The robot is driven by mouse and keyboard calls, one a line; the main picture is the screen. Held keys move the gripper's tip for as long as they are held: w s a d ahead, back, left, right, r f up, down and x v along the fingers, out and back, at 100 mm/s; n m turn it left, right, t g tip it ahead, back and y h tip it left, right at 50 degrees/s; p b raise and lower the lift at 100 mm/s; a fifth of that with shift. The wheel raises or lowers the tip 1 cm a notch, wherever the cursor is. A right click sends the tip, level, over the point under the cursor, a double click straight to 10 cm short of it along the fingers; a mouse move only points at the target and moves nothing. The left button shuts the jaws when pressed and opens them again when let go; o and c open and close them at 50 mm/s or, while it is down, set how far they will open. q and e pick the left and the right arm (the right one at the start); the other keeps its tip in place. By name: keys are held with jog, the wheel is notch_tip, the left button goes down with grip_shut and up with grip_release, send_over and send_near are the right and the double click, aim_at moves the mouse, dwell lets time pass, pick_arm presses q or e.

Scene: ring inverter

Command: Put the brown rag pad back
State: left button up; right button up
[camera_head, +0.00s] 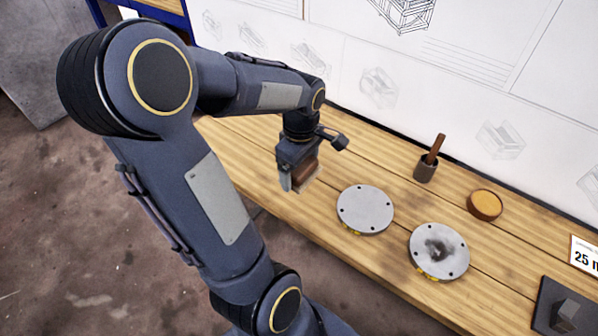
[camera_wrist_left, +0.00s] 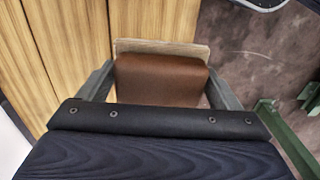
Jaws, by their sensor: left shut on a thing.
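My left gripper (camera_head: 298,187) is shut on the brown rag pad (camera_head: 305,172) above the left part of the wooden bench. In the left wrist view the brown pad (camera_wrist_left: 160,80) sits between the two fingers (camera_wrist_left: 161,88), with a pale wood-coloured strip along its far edge. I cannot tell from these views whether the pad touches the bench. My right gripper is not in view.
A clean grey disc (camera_head: 365,209) and a smudged grey disc (camera_head: 438,250) lie right of the gripper on the bench (camera_head: 330,130). Behind stand a cup with a brown handle (camera_head: 426,169) and a round bowl (camera_head: 485,204). A dark block (camera_head: 565,312) is at lower right.

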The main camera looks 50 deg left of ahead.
pick_arm(q)
jog(key=w+a+f, duration=0.1)
jog(key=a+f, duration=0.1)
jog(key=w+a+f, duration=0.1)
jog(key=w+f, duration=0.1)
jog(key=w+a+f+b, duration=0.1)
jog(key=a+f, duration=0.1)
jog(key=shift+w+a+f, duration=0.25)
jog(key=shift+a+f, duration=0.1)
jog(key=shift+w+a+f, duration=0.1)
jog(key=shift+f, duration=0.8)
jog(key=shift+w+a+f, duration=0.1)
jog(key=shift+f, duration=0.75)
jog(key=shift+f+b, duration=0.1)
jog(key=shift+b, duration=0.2)
jog(key=o, duration=0.7)
jog(key=shift+f, duration=0.1)
jog(key=shift+c, duration=0.2)
jog(key=shift+o, duration=1.4)
